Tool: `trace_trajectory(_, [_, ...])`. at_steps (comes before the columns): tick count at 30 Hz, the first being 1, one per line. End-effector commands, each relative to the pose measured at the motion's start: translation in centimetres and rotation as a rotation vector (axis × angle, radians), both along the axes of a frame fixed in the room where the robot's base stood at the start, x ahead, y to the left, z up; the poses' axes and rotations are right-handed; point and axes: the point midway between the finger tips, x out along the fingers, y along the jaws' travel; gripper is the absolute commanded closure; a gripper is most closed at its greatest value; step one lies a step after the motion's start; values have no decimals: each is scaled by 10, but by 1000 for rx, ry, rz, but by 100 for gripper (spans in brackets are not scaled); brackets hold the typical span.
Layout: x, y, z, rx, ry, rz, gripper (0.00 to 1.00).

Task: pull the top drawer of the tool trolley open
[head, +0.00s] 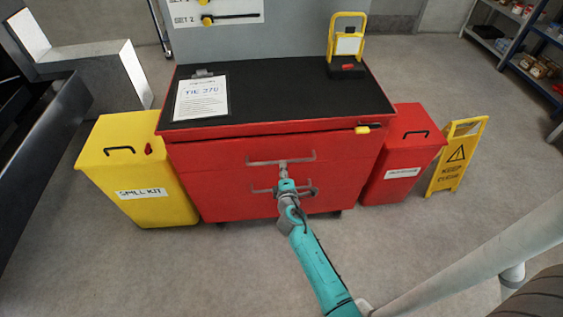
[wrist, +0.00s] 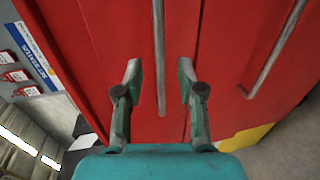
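The red tool trolley (head: 215,165) stands ahead with a black top. Its upper drawer handle (head: 298,158) is a grey bar across the red front, and the drawer front looks flush. A lower handle (head: 260,191) shows below, partly hidden by my gripper. My gripper (head: 283,168) is at the upper handle. In the wrist view my gripper (wrist: 158,72) is open, with the upper handle (wrist: 160,50) running between its fingers and gaps on both sides. The lower handle (wrist: 275,55) lies to the right there. How deep the fingers reach around the bar is unclear.
A yellow spill kit bin (head: 135,170) stands left of the trolley, a red bin (head: 402,160) right of it, and a yellow floor sign (head: 457,155) beyond. A sheet (head: 200,98) and a yellow-framed item (head: 346,45) are on top. Floor in front is clear.

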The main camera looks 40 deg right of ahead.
Motion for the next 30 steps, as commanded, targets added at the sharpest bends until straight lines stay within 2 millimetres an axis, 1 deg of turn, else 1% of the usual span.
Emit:
trace_trajectory(1, [8,-6,-1,0,-1,-1,61])
trace_trajectory(3, [18,-12,-4,0,0,-2,61])
trace_trajectory(6, [30,-20,-6,0,-1,0,61])
trace_trajectory(10, [40,-28,-9,1,0,-1,61])
trace_trajectory(16, [48,-33,-12,1,-1,0,61])
trace_trajectory(24, [48,-33,-12,1,-1,0,61])
trace_trajectory(26, [48,-33,-12,1,-1,0,76])
trace_trajectory(27, [48,-33,-12,1,-1,0,86])
trace_trajectory(28, [48,-33,-12,1,-1,0,94])
trace_trajectory(29, [48,-33,-12,1,-1,0,100])
trace_trajectory(30, [48,-33,-12,1,-1,0,100])
